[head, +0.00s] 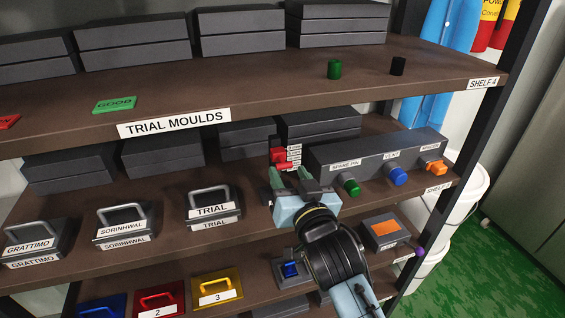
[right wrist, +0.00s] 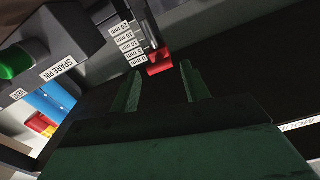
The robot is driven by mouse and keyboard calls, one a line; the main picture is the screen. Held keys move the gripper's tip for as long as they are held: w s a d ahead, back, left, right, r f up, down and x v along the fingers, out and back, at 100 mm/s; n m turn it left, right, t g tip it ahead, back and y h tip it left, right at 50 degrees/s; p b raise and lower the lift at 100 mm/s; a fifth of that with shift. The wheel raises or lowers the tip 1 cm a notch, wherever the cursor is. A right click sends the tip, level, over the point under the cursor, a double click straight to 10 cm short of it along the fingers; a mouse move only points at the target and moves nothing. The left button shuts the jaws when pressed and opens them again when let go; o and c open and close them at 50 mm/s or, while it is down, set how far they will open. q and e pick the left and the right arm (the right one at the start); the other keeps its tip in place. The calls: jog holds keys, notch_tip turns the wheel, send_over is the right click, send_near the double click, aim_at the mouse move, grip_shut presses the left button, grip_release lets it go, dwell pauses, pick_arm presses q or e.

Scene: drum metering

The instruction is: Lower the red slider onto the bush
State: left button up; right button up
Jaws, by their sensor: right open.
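The red slider (head: 278,155) is on a small upright gauge on the middle shelf, beside the left end of a long grey block. In the right wrist view the red slider (right wrist: 160,62) is by the lower labels of a scale (right wrist: 131,44) marked in mm, with a dark post above it. My right gripper (head: 289,176) is open and empty, just in front of the slider. In the right wrist view its fingertips (right wrist: 162,82) are apart, with the slider beyond the gap and no clear contact. I cannot make out the bush. My left gripper is not in view.
The long grey block (head: 375,157) has green (head: 350,187), blue (head: 397,176) and orange (head: 433,167) knobs, close right of my gripper. Dark moulds (head: 247,139) stand behind. The TRIAL mould (head: 213,209) is to the left. The upper shelf (head: 250,95) overhangs.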

aim_at(285, 168)
jog(key=shift+x, duration=2.6)
jog(key=shift+c, duration=0.5)
